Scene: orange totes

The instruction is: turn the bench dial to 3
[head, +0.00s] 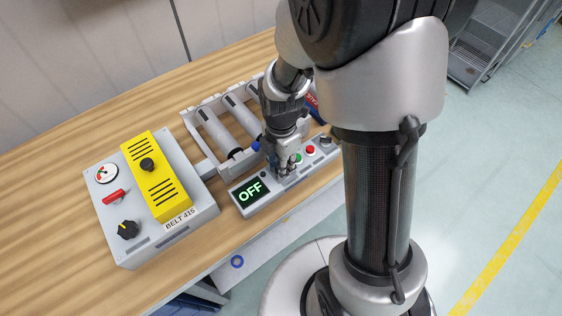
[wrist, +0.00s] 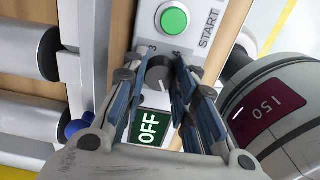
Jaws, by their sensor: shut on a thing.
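The bench dial (wrist: 159,72) is a dark grey round knob on a light grey control panel (wrist: 119,40), between the green START button (wrist: 174,19) and a green display (wrist: 149,128) that reads OFF. My gripper (wrist: 160,68) is shut on the dial, with one finger on each side of it. In the head view, my gripper (head: 282,170) points down at the panel just right of the OFF display (head: 251,191). There the dial is hidden by the fingers. The scale marks around the dial are mostly covered, so its pointer setting is not clear.
A grey box (head: 190,222) labelled BELT 415, with a yellow plate, black knobs and a red switch, stands left of the panel. A roller frame (head: 197,143) lies behind the panel. A red button (head: 310,150) sits further right on it. The wooden bench (head: 60,210) is clear at left.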

